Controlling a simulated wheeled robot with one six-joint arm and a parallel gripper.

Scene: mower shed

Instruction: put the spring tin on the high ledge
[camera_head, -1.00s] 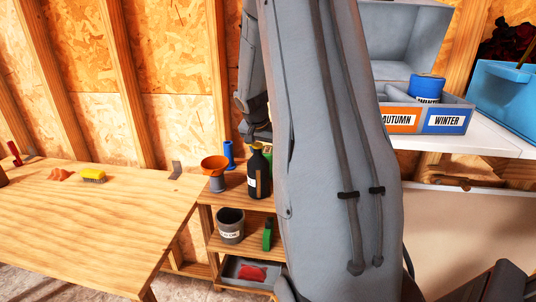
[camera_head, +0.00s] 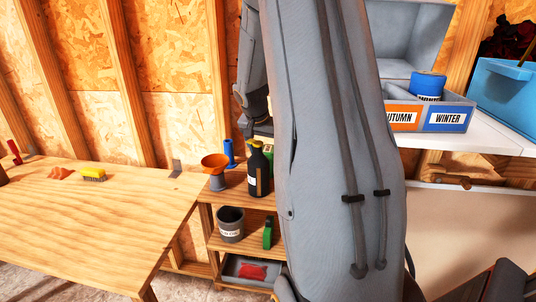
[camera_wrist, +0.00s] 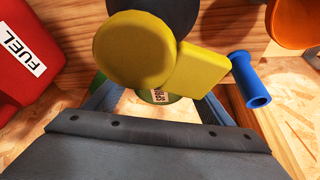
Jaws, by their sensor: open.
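The spring tin (camera_wrist: 160,97) is green with a pale label whose first letters show. In the wrist view it is largely hidden behind a yellow cap with a flat tab (camera_wrist: 135,50). My gripper (camera_wrist: 155,103) is open, its blue-grey fingers on either side of the visible part of the tin; contact cannot be told. In the head view my arm hides the fingertips, and only a small pale and green patch shows beside the dark bottle (camera_head: 259,172) on the shelf unit. I cannot pick out the high ledge.
A red fuel can (camera_wrist: 28,50), a blue tube (camera_wrist: 250,80) and an orange funnel (camera_wrist: 293,22) are near my gripper. A workbench (camera_head: 100,215) is left. Right, a white shelf (camera_head: 480,130) holds a labelled tray (camera_head: 447,118) with a blue tin (camera_head: 427,87).

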